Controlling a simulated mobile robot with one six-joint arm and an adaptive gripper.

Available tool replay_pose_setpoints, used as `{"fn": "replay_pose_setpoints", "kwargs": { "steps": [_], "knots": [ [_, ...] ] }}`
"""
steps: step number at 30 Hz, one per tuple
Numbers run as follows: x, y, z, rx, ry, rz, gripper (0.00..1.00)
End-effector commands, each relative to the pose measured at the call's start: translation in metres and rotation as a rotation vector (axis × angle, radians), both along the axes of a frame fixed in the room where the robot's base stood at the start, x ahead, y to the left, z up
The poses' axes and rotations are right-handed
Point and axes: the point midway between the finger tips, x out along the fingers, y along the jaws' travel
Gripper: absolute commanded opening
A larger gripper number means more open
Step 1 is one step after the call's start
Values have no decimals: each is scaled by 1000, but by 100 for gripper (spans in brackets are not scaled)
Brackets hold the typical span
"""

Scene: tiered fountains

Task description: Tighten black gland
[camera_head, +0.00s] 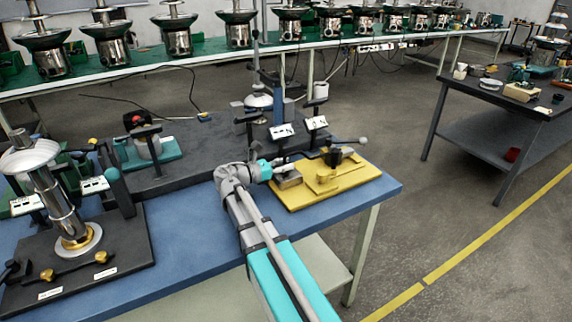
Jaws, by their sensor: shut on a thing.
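A yellow fixture plate (357,180) lies on the right end of the blue bench. On it stand a short yellow round post and a small dark part, which looks like the black gland (335,158). My grey and turquoise arm reaches in from the bottom of the view. My gripper (325,156) is at the dark part, from its left side, and looks shut on it. The fingertips are small and dark against it, so the exact grip line and the gland's thread are hidden.
A bar with a grey ball end (362,141) sticks out behind the gland. Upright clamps with white labels (283,131) stand close behind the plate. A metal fountain assembly (65,205) stands at left. The blue bench's right corner (388,187) is bare.

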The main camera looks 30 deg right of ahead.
Motion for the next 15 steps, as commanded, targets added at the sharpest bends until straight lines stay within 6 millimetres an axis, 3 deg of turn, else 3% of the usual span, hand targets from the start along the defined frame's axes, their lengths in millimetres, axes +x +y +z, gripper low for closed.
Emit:
{"fn": "replay_pose_setpoints", "kwargs": {
  "steps": [15],
  "knots": [
    [3, 0, 0, 0, 0, -334, 0]
  ]
}}
